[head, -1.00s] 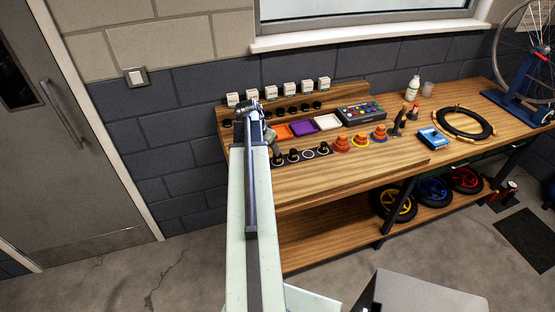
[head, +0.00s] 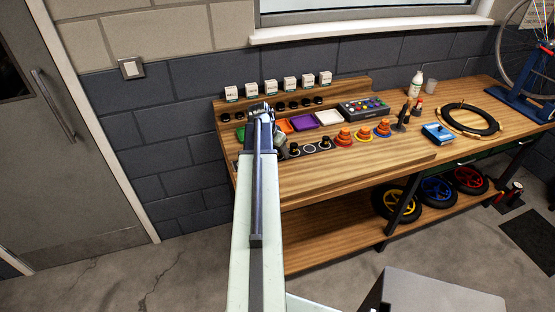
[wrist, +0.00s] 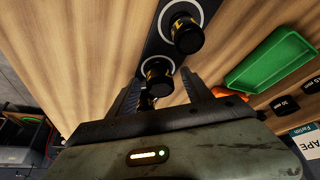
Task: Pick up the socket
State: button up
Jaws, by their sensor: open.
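Black sockets with yellow bands stand on a dark strip with white rings. In the wrist view one socket (wrist: 157,76) is between and just beyond the fingers of my gripper (wrist: 160,95). Another socket (wrist: 186,36) stands farther up the strip. A third dark piece is partly hidden behind my gripper body. My gripper is open; I cannot tell whether a finger touches the socket. In the head view a socket (head: 295,150) and another socket (head: 325,143) show right of my arm, with an empty ring between them. My arm hides the left end of the strip.
A green tray (wrist: 268,62) lies right of my gripper in the wrist view. The front of the wooden bench (head: 330,180) is clear.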

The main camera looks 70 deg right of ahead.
jog(key=shift+r, duration=0.1)
jog(key=shift+c, duration=0.9)
grip_shut()
jog(key=shift+r, duration=0.15)
